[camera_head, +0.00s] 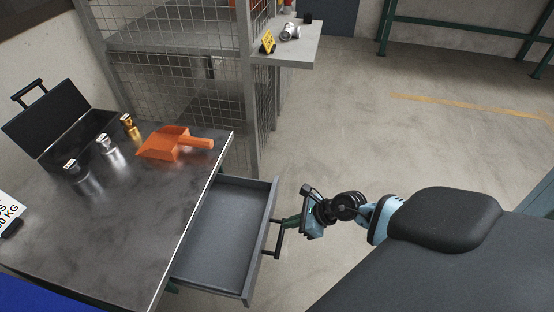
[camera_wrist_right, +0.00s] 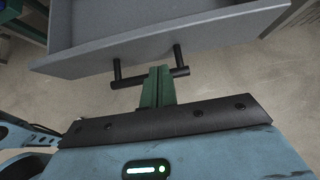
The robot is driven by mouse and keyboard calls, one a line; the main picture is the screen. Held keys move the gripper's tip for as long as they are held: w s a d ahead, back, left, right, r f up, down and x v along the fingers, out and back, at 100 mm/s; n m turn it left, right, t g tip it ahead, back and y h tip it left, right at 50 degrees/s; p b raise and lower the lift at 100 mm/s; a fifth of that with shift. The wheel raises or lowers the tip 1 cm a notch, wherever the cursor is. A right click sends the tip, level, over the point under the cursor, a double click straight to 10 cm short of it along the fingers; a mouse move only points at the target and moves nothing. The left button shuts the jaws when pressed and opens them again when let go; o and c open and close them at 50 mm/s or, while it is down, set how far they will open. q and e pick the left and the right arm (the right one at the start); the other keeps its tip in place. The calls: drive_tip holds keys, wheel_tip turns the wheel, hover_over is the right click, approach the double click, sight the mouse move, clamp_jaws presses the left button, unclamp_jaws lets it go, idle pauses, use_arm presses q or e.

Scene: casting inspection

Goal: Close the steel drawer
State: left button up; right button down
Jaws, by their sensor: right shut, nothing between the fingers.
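The steel drawer (camera_head: 222,232) is pulled out from under the steel-topped table and looks empty. Its black bar handle (camera_head: 277,240) is on the front panel, facing right. My right gripper (camera_head: 284,224) is shut and empty, with its green fingertips at the handle. In the right wrist view the shut fingers (camera_wrist_right: 158,80) reach the handle bar (camera_wrist_right: 148,77) between its two posts, in front of the grey drawer front (camera_wrist_right: 150,48). I cannot tell whether they touch it. My left gripper is not in view.
The table (camera_head: 120,235) holds an orange scoop (camera_head: 170,145), several metal weights (camera_head: 107,150) and an open black case (camera_head: 62,125). A wire-mesh cage (camera_head: 175,60) with a small grey shelf (camera_head: 300,42) stands behind. The floor to the right is clear.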

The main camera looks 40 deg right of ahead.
sight(267, 222)
drive_tip(key=w+a, duration=0.2)
drive_tip(key=shift+w+a, duration=0.1)
drive_tip(key=shift+w, duration=0.2)
drive_tip(key=shift+w+a, duration=0.2)
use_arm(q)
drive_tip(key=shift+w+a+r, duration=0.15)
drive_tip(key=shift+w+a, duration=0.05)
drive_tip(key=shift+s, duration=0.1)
use_arm(e)
drive_tip(key=shift+w, duration=0.15)
